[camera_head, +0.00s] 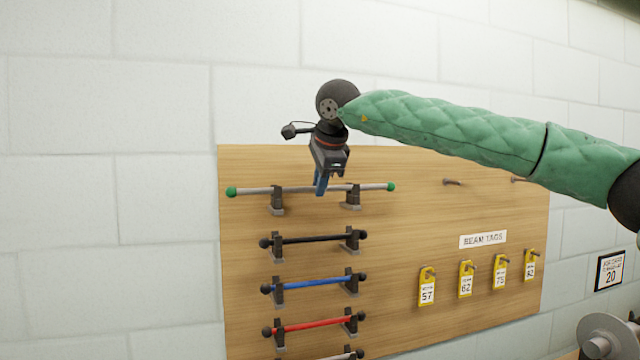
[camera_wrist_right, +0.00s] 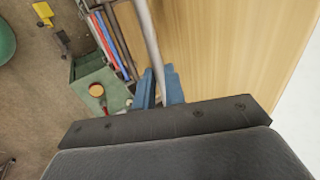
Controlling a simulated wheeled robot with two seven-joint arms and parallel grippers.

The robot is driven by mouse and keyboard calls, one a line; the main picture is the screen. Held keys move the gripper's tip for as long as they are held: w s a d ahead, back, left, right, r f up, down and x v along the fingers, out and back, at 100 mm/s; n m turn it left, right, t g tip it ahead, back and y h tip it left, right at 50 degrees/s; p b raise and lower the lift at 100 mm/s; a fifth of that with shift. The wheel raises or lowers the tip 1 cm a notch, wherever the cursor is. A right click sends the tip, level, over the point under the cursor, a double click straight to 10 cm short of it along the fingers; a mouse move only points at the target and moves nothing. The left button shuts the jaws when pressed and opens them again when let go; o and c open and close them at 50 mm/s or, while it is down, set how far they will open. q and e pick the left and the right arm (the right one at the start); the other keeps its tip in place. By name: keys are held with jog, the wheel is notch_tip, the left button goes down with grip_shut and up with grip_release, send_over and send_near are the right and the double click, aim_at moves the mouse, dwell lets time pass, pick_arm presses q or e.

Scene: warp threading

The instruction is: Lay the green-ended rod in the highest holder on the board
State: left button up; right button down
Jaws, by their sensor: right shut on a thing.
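The green-ended rod (camera_head: 300,190) is a pale grey bar with a green ball on each end. It lies level across the two brackets of the highest holder (camera_head: 277,203) on the wooden board (camera_head: 400,230). It looks set at the brackets' tops, but I cannot tell whether it rests fully in them. My right gripper (camera_head: 321,187) is shut on the rod between the brackets, with blue fingers pointing down. In the right wrist view, the rod (camera_wrist_right: 150,40) runs between the blue fingers (camera_wrist_right: 159,88). My left gripper is out of view.
Below are holders with a black rod (camera_head: 310,239), a blue rod (camera_head: 315,283) and a red rod (camera_head: 310,325). A "BEAM TAGS" label (camera_head: 483,240) and several yellow tags (camera_head: 466,279) are at right. The wall left of the board is bare.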

jog(key=shift+f+b, duration=0.35)
jog(key=shift+f, duration=0.1)
jog(key=c, duration=1.4)
grip_release()
